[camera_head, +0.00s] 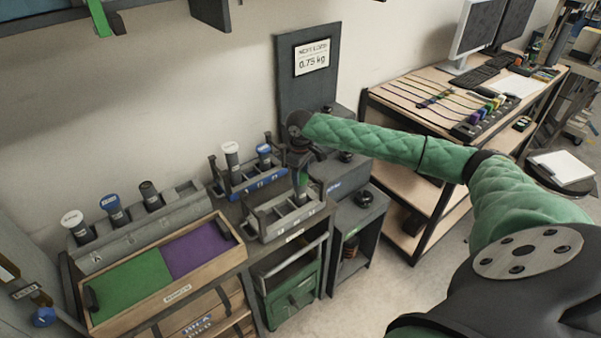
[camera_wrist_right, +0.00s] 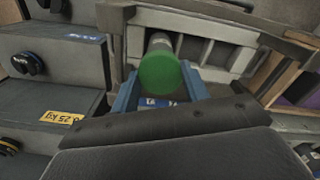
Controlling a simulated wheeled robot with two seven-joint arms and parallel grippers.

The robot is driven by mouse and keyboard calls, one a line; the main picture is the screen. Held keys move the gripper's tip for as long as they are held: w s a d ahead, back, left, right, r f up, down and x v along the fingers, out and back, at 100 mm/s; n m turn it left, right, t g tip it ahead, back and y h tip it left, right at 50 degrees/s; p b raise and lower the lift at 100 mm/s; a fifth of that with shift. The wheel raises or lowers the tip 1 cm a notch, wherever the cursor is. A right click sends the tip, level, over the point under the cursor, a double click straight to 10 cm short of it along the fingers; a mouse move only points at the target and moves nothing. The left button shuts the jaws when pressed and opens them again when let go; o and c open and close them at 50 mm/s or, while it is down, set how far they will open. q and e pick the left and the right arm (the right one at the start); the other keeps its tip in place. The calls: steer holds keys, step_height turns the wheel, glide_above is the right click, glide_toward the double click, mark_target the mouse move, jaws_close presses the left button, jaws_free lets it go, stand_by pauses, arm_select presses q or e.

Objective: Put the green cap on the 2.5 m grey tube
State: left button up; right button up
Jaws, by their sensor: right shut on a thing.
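My right gripper (camera_head: 301,165) points down over the grey rack (camera_head: 268,234) in the head view. In the right wrist view its blue fingers (camera_wrist_right: 160,92) are shut on the green cap (camera_wrist_right: 158,72). The cap shows in the head view as a green patch (camera_head: 302,180) below the gripper. A grey tube (camera_wrist_right: 160,38) shows just beyond the cap, lined up with it, standing in the rack. I cannot tell whether the cap is seated on the tube or only close to it. My left gripper is not in view.
A blue rack (camera_head: 241,188) with white- and blue-capped tubes stands just behind. A grey holder (camera_head: 100,254) with several capped tubes is at the left, behind a wooden tray with green (camera_head: 130,287) and purple (camera_head: 203,247) halves. A dark upright panel (camera_head: 293,90) stands behind my gripper.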

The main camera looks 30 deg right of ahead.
steer(key=shift+f+p, duration=0.1)
steer(key=shift+p, duration=0.35)
stand_by(0.7)
steer(key=shift+f+p, duration=0.4)
steer(key=shift+p, duration=0.05)
stand_by(0.7)
stand_by(0.4)
steer(key=o, duration=1)
steer(key=shift+o, duration=0.2)
steer(key=shift+r, duration=0.1)
steer(key=shift+r+b, duration=0.35)
steer(key=shift+b, duration=0.05)
step_height(320, 180, up, 6)
steer(key=shift+f+b, duration=0.1)
steer(key=shift+b, duration=1.05)
steer(key=shift+r, duration=0.55)
